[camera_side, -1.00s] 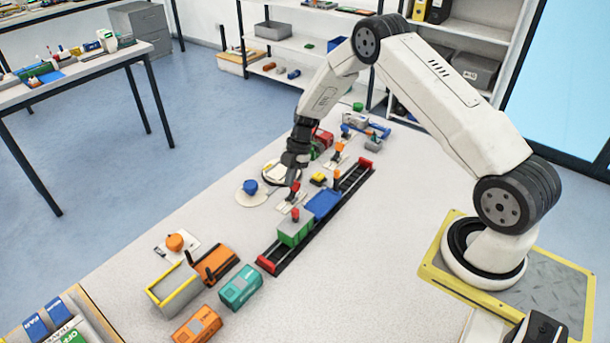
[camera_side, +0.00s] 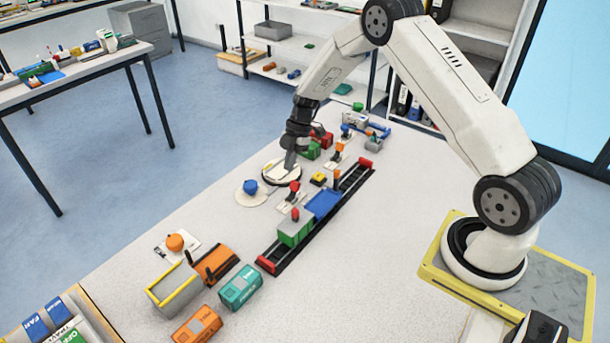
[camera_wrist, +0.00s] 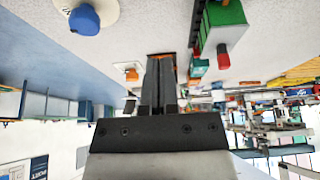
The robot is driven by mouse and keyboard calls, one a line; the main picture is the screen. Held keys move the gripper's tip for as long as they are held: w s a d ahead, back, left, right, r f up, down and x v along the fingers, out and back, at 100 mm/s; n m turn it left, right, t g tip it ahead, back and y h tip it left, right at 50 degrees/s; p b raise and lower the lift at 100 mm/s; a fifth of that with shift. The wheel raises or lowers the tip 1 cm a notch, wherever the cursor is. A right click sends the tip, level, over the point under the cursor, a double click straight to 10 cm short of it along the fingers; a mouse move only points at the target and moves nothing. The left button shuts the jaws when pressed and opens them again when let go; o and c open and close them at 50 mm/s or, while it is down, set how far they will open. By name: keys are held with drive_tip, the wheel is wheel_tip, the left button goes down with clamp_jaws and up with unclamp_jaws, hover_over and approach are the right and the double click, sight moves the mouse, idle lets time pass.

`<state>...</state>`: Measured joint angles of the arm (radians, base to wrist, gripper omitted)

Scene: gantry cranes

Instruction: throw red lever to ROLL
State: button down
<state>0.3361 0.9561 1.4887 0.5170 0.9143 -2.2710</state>
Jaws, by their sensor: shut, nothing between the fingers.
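The red lever (camera_side: 294,187) has a red knob on a dark stem and stands on a small white plate beside the track. Its labels are too small to read, so I cannot tell which marked position it is in. My gripper (camera_side: 289,168) is shut and empty, pointing down just behind and above the red lever, apart from it. In the wrist view my closed fingers (camera_wrist: 160,75) show with nothing between them. I cannot make out the red lever surely in the wrist view.
A black track (camera_side: 267,266) carries a green block (camera_side: 295,232) with a red knob and a blue block (camera_side: 322,204). A blue knob (camera_side: 250,187) on a round plate is left of the lever. An orange-knobbed lever (camera_side: 338,150) stands behind. The front right tabletop is clear.

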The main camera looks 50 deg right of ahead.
drive_tip(key=shift+d+r, duration=1.7)
drive_tip(key=shift+a, duration=0.1)
drive_tip(key=s+a+r+m+t+h, duration=0.1)
drive_tip(key=s+a+r+m, duration=0.2)
drive_tip(key=s+m, duration=0.3)
drive_tip(key=s+a+r+m+h, duration=0.2)
drive_tip(key=s+a+m, duration=0.3)
drive_tip(key=s, duration=0.3)
drive_tip(key=s+a+r+m+t+h, duration=0.1)
drive_tip(key=s+a+r+m, duration=0.2)
drive_tip(key=s+a+m, duration=0.2)
drive_tip(key=shift+s+r+m+t+h, duration=0.3)
drive_tip(key=shift+s+m+h, duration=0.1)
drive_tip(key=shift+s+m, duration=0.55)
